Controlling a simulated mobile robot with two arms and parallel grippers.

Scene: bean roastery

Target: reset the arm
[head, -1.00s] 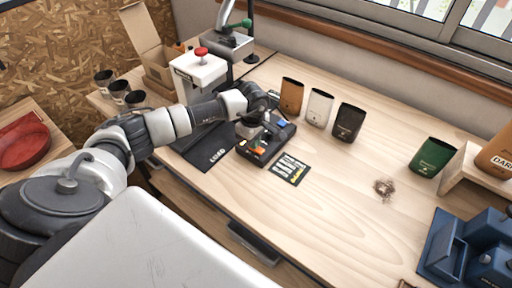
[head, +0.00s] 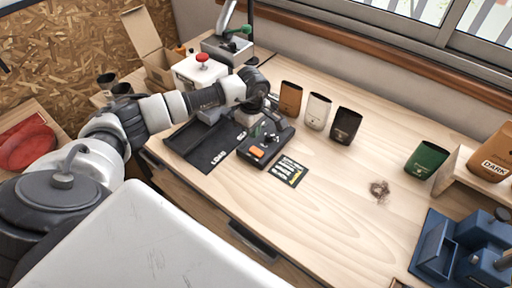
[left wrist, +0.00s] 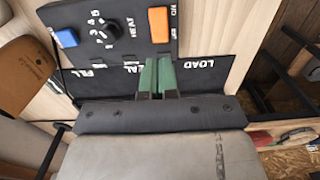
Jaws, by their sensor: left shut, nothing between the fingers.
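My left arm reaches in from the left in the head view. Its left gripper (head: 260,130) points down over the black control box (head: 277,149) on the wooden bench. In the left wrist view, the green-padded fingers of my left gripper (left wrist: 157,76) are together and empty. They show in front of the box's panel (left wrist: 120,35), which has a blue button (left wrist: 67,38), a dial (left wrist: 103,32) and an orange switch (left wrist: 159,24). I cannot tell whether the fingertips touch anything. My right gripper is not in view.
A black mat (head: 205,158) lies left of the box, a dark label card (head: 288,171) at its right. Brown (head: 290,98), white (head: 318,108) and black (head: 346,125) bags stand behind. A white machine with a red knob (head: 202,57) stands behind my arm. The bench's middle right is mostly clear.

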